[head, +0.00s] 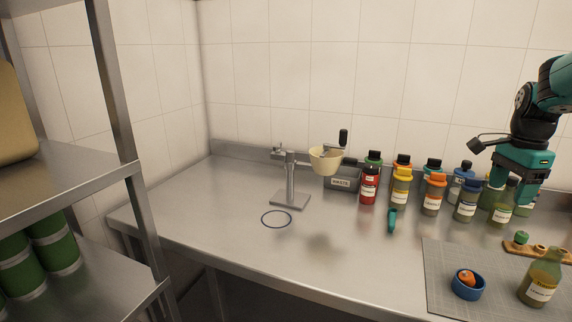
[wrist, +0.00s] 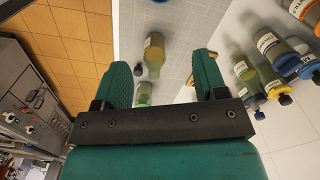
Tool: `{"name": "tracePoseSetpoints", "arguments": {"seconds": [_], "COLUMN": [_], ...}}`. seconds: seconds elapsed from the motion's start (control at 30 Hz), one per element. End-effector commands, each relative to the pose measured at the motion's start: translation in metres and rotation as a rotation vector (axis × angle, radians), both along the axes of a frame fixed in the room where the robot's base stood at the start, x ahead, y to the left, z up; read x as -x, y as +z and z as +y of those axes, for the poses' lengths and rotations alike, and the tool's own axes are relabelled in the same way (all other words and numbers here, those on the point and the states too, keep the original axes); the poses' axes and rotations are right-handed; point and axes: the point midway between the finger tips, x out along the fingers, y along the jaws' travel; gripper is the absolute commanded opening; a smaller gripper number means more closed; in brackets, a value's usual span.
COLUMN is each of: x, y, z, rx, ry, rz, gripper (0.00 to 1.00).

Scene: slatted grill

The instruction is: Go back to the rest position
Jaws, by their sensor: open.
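My gripper (wrist: 163,72) shows in the wrist view with its two teal fingers spread apart and nothing between them. In the head view my gripper (head: 516,186) hangs at the right, in front of the back wall and over the bottle area. Its fingertips there overlap the bottles, so their exact gap is hard to see. Beyond the fingers in the wrist view, an olive-yellow bottle (wrist: 154,54) appears apart from them.
Several labelled bottles, including a red one (head: 369,188), line the back. A stand (head: 290,190) has a cream cup (head: 325,160) beside it. A blue bowl (head: 467,287) and a yellow bottle (head: 541,280) are on the grey mat (head: 440,262). A metal shelf (head: 60,190) stands left; the front-left counter is clear.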

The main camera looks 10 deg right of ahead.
Motion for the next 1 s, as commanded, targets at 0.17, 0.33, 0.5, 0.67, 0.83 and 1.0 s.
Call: {"name": "tracePoseSetpoints", "arguments": {"seconds": [0.17,0.33,0.5,0.67,0.83,1.0], "x": [-0.006,0.027,0.102,0.17,0.204,0.208], "y": [0.012,0.02,0.017,0.01,0.006,0.005], "z": [0.096,0.229,0.334,0.386,0.403,0.404], "rx": [-0.017,-0.055,-0.106,-0.149,-0.174,-0.177], "ry": [0.424,1.065,1.681,2.092,2.281,2.299], "rz": [-0.051,-0.142,-0.259,-0.364,-0.422,-0.427], "gripper": [0.66,0.66,0.66,0.66,0.66,0.66]}}
